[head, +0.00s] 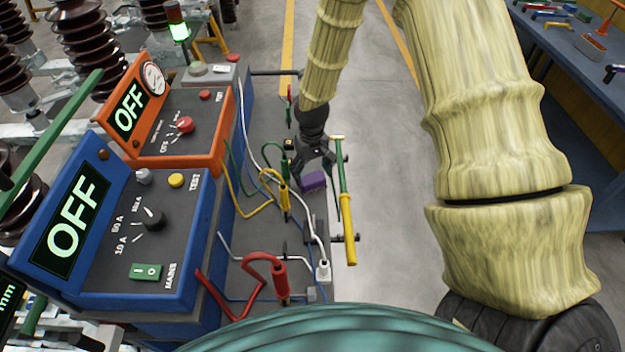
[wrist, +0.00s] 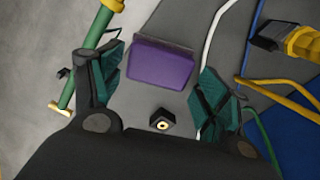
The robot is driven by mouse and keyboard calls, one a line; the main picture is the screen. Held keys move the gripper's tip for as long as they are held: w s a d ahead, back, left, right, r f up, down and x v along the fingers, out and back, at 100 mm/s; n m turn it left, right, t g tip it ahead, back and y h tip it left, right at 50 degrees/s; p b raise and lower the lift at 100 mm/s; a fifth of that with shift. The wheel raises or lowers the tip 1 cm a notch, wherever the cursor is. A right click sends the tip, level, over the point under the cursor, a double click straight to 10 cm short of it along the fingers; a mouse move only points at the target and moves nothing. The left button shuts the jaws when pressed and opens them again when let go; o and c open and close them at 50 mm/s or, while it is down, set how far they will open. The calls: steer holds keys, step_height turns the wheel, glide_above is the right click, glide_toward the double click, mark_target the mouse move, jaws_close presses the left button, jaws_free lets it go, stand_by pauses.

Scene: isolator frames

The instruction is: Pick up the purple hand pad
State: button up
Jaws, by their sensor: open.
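The purple hand pad (head: 314,181) is a small block on the grey shelf beside the blue and orange instrument boxes. In the wrist view the purple hand pad (wrist: 161,63) lies beyond and between my fingertips, with a clear gap to each finger. My gripper (head: 314,158) hangs just above and behind the pad in the head view. In the wrist view my gripper (wrist: 160,85) is open and empty, its green-lined fingers spread on both sides. Whether the fingertips are level with the pad is hard to tell.
A small black block (wrist: 162,121) sits between the finger bases.

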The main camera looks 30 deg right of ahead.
mark_target(312, 177)
steer(key=shift+f+p, duration=0.4)
steer(key=shift+f, duration=1.15)
steer(key=c, duration=0.8)
steer(key=shift+o, duration=0.2)
step_height(312, 177, up, 18)
steer(key=b, duration=0.4)
